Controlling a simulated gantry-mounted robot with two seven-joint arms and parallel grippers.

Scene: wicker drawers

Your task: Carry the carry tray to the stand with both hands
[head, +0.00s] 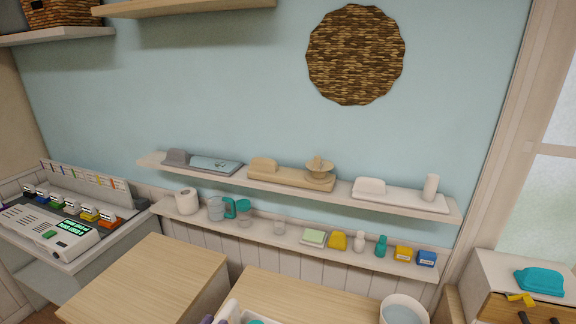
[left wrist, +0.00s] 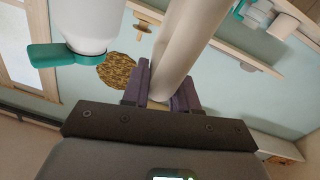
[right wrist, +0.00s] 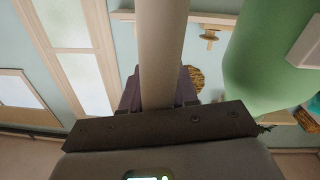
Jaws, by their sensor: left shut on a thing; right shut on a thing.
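The carry tray shows only as a pale corner (head: 233,309) at the bottom edge of the head view, with something teal inside; the rest is cut off. My left gripper (left wrist: 163,88) has its purple fingers closed around a pale tray bar (left wrist: 187,45) in the left wrist view. My right gripper (right wrist: 158,92) is closed around a similar pale bar (right wrist: 163,40) in the right wrist view. A white body with a teal handle (left wrist: 62,55) looms near the left gripper. A large green object (right wrist: 265,60) is near the right gripper. I cannot tell which surface is the stand.
Two wooden tops (head: 150,278) and (head: 300,293) lie ahead with a gap between them; both look bare where visible. A pale bucket (head: 404,310) stands at the lower right. Wall shelves (head: 340,195) hold small items. A cabinet (head: 500,275) with a teal item stands right.

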